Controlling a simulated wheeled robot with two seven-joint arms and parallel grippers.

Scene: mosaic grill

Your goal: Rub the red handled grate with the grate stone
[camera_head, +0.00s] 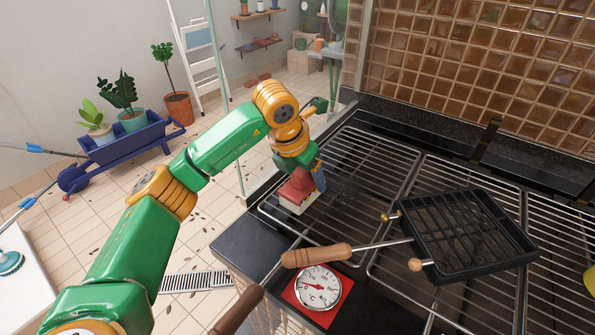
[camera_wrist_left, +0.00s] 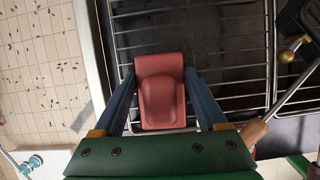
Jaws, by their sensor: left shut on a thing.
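The grate stone (camera_head: 297,199), a pale block with a red holder on top, is in my left gripper (camera_head: 303,180). In the left wrist view the red holder (camera_wrist_left: 161,98) sits between the two blue fingers of the left gripper (camera_wrist_left: 160,76), which is shut on it. The stone is over the left front part of the left wire grate (camera_head: 372,165); I cannot tell whether it touches the bars. The bars also show in the left wrist view (camera_wrist_left: 228,50). No red handle on any grate can be made out. My right gripper is not in view.
A black grill basket (camera_head: 432,262) lies across the middle and right grates, its wooden handle (camera_head: 318,254) reaching left. A thermometer (camera_head: 318,287) on a red mat is at the front ledge. A brown tiled wall (camera_head: 470,70) stands behind. The floor is left.

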